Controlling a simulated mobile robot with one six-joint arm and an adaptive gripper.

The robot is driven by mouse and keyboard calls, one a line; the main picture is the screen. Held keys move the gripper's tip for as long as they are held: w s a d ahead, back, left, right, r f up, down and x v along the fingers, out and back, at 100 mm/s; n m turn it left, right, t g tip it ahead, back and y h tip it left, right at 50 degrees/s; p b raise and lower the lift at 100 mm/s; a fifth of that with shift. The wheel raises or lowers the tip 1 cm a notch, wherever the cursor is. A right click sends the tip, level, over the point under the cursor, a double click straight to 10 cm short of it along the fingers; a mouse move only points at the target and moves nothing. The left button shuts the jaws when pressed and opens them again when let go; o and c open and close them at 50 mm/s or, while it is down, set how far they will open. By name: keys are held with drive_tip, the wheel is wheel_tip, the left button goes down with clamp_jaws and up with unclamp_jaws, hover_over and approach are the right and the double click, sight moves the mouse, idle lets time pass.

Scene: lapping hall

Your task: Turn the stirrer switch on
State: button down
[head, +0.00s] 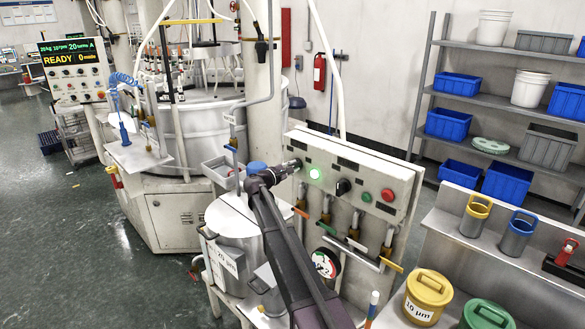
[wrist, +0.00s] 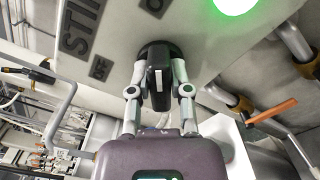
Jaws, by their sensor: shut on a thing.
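The stirrer switch (wrist: 160,75) is a black knob on the pale control panel (wrist: 215,55), beside partly visible large dark lettering starting "STI". A small plate by the knob (wrist: 98,68) seems to read OFF, and another is at the top (wrist: 155,5). My gripper (wrist: 161,85) is shut on the knob, one finger on each side. A white mark shows on the knob; its set position is unclear. In the head view my gripper (head: 287,169) is at the panel's left end and hides the switch. A green lamp (head: 315,174) glows right beside it.
Right of the lamp are another black knob (head: 343,187), a green button (head: 366,197) and a red button (head: 388,195). Valves with coloured handles (head: 326,228) hang below. A steel drum (head: 233,225) stands under my arm. Yellow (head: 428,299) and green-lidded (head: 487,315) canisters stand at the right.

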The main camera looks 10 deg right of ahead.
drive_tip(key=shift+m, duration=0.6)
drive_tip(key=c, duration=0.6)
unclamp_jaws()
drive_tip(key=shift+o, duration=0.2)
drive_tip(key=shift+s+a, duration=0.1)
drive_tip(key=v, duration=1.1)
drive_tip(key=shift+s+a, duration=0.25)
drive_tip(key=shift+a, duration=0.05)
